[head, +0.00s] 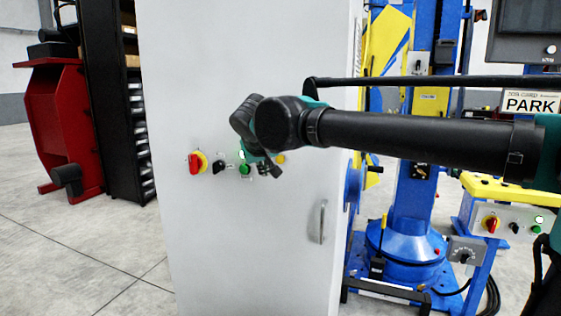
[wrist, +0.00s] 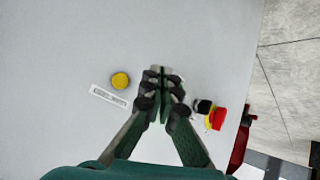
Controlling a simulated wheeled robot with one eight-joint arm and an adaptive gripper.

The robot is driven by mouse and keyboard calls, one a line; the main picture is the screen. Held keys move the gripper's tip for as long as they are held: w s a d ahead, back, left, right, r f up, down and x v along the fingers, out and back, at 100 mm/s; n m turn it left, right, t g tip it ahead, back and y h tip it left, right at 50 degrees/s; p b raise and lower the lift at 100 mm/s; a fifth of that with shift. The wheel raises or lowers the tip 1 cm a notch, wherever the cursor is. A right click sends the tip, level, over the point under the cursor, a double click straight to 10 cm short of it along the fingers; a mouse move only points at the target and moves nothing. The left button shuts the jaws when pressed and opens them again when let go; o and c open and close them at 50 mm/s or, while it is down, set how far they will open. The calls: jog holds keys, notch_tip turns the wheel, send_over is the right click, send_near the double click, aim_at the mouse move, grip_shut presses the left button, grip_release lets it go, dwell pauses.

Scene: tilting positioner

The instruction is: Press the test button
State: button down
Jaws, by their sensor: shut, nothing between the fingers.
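A grey cabinet door (head: 280,230) carries a row of controls. A yellow button (head: 280,159) is at the right end of the row, partly beside my gripper. My gripper (head: 270,173) is shut and empty, in front of the door between the green button (head: 244,169) and the yellow one. In the wrist view, the yellow button (wrist: 120,81) is left of my closed fingertips (wrist: 160,75), with a white label (wrist: 108,96) too blurred to read. Which control is the test button cannot be read. Whether the fingertips touch the door cannot be told.
A red and yellow rotary switch (head: 196,162) and a black knob (head: 219,165) are left of the green button. A door handle (head: 322,221) sticks out lower right. The blue positioner (head: 405,205) stands right of the cabinet. Floor at the left front is clear.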

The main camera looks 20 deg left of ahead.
aim_at(278, 159)
jog(key=shift+w+d, duration=0.15)
jog(key=shift+w, duration=2)
jog(key=shift+w+d, duration=0.15)
jog(key=shift+w, duration=1.95)
jog(key=shift+w, duration=0.2)
jog(key=shift+w, duration=0.2)
jog(key=shift+w+d, duration=0.1)
jog(key=shift+w, duration=0.4)
jog(key=shift+s, duration=0.9)
jog(key=shift+s, duration=0.1)
jog(key=shift+s+a, duration=0.15)
jog(key=shift+s, duration=1.05)
jog(key=shift+s+a, duration=0.15)
jog(key=shift+s, duration=1.05)
